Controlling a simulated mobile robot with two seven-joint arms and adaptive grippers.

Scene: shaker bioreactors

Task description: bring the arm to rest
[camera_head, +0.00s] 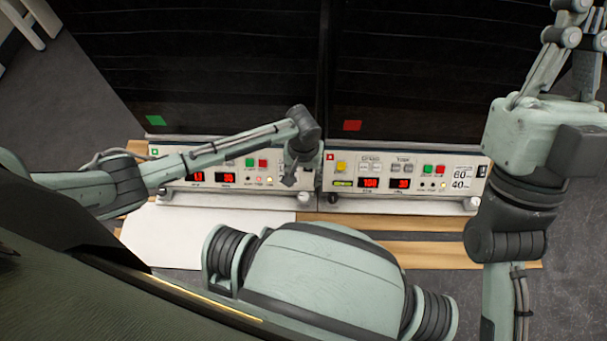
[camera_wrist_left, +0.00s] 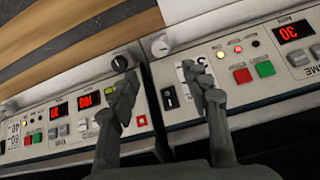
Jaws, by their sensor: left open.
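My left gripper (camera_head: 290,180) hangs from the end of my left arm, in front of the seam between two shaker control panels. In the left wrist view its two dark fingers (camera_wrist_left: 162,95) are spread apart with nothing between them. The left panel (camera_head: 232,172) and the right panel (camera_head: 405,172) have red number displays and coloured buttons. The arm covers part of the left panel. In the wrist view a black knob (camera_wrist_left: 121,63) shows beyond the fingers. My right arm stands at the right of the head view; its upper end (camera_head: 575,40) is cut off by the frame.
A white sheet (camera_head: 165,235) and a wooden surface (camera_head: 440,255) lie in front. Grey floor (camera_head: 40,110) is free at the left.

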